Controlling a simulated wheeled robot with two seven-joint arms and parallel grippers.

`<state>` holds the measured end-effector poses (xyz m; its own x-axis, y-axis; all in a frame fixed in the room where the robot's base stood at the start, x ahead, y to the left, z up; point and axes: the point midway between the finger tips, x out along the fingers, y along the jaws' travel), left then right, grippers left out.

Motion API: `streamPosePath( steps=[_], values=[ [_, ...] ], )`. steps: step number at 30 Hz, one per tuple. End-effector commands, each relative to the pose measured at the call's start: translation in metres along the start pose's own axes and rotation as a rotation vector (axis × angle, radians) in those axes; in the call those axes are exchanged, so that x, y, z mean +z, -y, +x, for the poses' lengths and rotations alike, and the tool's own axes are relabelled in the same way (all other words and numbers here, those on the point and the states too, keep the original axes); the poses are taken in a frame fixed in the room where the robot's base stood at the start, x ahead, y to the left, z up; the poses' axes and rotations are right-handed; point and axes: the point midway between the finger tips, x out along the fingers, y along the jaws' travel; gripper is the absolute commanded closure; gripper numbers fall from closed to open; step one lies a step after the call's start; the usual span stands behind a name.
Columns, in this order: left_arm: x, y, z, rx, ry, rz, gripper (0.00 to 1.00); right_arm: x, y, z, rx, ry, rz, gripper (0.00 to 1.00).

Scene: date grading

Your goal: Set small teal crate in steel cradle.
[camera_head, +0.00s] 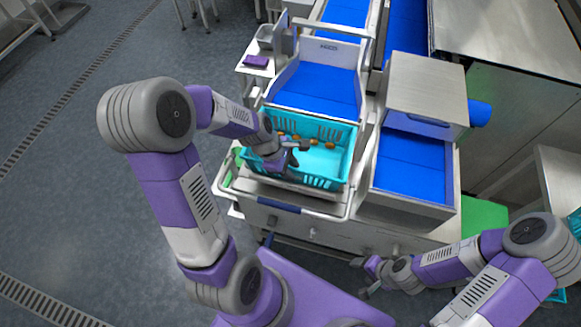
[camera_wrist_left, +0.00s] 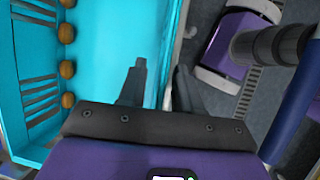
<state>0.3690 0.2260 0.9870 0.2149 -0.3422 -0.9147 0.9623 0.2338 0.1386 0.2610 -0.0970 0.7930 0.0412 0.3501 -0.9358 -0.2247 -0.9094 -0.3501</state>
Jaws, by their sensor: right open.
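A teal crate (camera_head: 336,183) with slotted walls sits on a pale metal support (camera_head: 297,205) at the foot of a blue chute. Several brown dates lie in it. I cannot tell whether this support is the steel cradle or how the crate is seated. My left gripper (camera_head: 299,153) is at the crate's left side, partly hiding it. In the left wrist view its fingers (camera_wrist_left: 158,88) are apart, on either side of the crate's edge, with teal floor (camera_wrist_left: 115,50) showing beside them. My right gripper (camera_head: 366,276) is open and empty, low in front of the machine.
A white rail (camera_head: 290,214) runs round the front of the support. A second blue chute (camera_head: 411,168) and a steel housing (camera_head: 425,85) stand to the right. Part of another teal crate (camera_head: 575,225) shows at the right edge. Open floor (camera_head: 70,190) lies to the left.

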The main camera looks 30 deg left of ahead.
Motion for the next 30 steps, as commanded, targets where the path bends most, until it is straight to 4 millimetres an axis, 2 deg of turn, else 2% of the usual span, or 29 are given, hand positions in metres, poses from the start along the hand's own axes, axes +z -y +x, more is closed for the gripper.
streamPosePath(
  steps=[8,11,14,24,30],
  values=[
    [0.000,0.000,-0.001,0.000,0.000,0.001,0.66,0.000,0.000,-0.001,0.000,0.000,0.000,0.36],
    [0.001,-0.001,-0.007,0.003,-0.001,0.001,0.66,0.000,0.001,-0.003,0.000,0.000,0.000,0.36],
    [0.002,-0.002,-0.023,0.005,-0.001,0.002,0.66,0.000,0.003,-0.007,0.000,0.000,0.000,0.36],
    [0.002,-0.002,-0.095,0.005,-0.001,0.002,0.66,0.001,0.009,-0.024,0.000,0.000,0.000,0.36],
    [0.001,-0.001,-0.118,0.002,0.000,0.000,0.66,0.001,0.011,-0.028,0.000,0.000,0.000,0.36]
  ],
)
